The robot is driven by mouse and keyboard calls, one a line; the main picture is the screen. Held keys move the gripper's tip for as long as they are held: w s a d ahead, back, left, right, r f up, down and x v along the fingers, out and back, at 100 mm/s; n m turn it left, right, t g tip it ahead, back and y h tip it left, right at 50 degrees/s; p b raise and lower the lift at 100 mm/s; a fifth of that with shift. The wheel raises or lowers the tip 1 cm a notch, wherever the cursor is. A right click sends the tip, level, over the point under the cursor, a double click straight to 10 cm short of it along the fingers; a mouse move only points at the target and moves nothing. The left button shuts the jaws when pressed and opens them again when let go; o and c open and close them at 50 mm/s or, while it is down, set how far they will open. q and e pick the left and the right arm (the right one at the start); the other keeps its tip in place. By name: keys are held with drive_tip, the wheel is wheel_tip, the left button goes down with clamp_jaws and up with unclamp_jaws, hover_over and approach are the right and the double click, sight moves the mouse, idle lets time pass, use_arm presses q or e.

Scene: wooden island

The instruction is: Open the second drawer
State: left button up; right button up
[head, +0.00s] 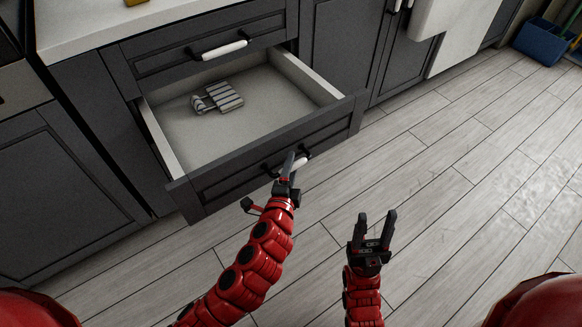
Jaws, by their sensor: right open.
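The second drawer (230,185) is a dark grey drawer with a pale interior, pulled well out below the closed top drawer (200,50). A small striped object (218,97) lies inside it, towards the back.
The white countertop (90,30) is above the drawers. Closed cabinet doors (345,40) stand to the right, with a pale cloth (437,17) hanging there. A blue bin (543,40) is at the far right. The wooden floor (460,170) is clear.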

use_arm(q)
drive_tip(key=p+v, duration=0.4)
drive_tip(key=v, duration=1.3)
drive_tip(key=shift+s, duration=0.25)
